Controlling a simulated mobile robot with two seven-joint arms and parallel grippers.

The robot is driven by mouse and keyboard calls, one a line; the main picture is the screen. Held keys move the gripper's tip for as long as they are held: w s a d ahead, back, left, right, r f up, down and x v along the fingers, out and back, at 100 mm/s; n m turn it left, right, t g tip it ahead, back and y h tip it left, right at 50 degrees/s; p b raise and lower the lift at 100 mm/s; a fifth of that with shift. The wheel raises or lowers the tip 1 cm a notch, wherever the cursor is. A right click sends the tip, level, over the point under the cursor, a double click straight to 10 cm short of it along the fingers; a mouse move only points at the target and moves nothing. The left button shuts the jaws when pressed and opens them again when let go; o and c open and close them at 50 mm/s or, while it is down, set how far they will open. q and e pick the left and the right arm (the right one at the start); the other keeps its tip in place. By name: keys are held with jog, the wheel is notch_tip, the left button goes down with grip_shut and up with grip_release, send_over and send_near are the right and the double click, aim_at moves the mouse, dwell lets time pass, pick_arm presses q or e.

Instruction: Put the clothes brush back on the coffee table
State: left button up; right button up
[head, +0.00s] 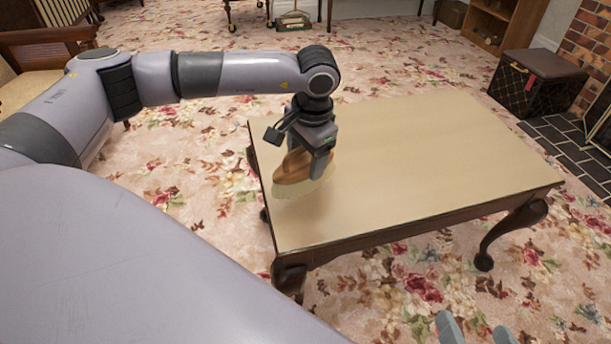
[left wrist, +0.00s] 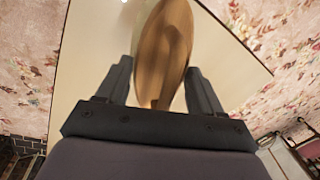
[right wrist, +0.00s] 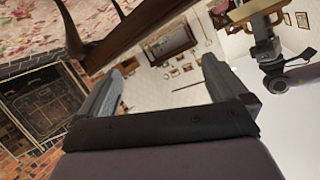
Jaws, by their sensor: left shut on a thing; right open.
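The clothes brush (head: 292,172) has a brown wooden back and pale bristles below. My left gripper (head: 310,155) is shut on it from above, over the left part of the coffee table. In the left wrist view the brush (left wrist: 163,50) lies lengthwise between the two fingers (left wrist: 155,85). I cannot tell whether the bristles touch the tabletop. The coffee table (head: 420,150) has a bare, pale top and dark curved legs. My right gripper (head: 476,330) is open and empty, low in front of the table; its spread fingers also show in the right wrist view (right wrist: 160,88).
The rest of the tabletop is clear. A dark patterned box (head: 540,85) stands at the right by the brick fireplace (head: 590,45). A wooden chair (head: 40,55) is at the back left. Floral carpet (head: 400,60) surrounds the table.

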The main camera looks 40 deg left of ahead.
aim_at(306, 174)
pick_arm(q)
notch_tip(306, 174, down, 5)
jog(key=shift+f+b, duration=0.1)
jog(key=shift+b, duration=0.65)
pick_arm(e)
jog(key=shift+d+f+t, duration=0.1)
jog(key=shift+d+t, duration=0.2)
jog(key=shift+d, duration=0.2)
pick_arm(q)
jog(key=o, duration=1)
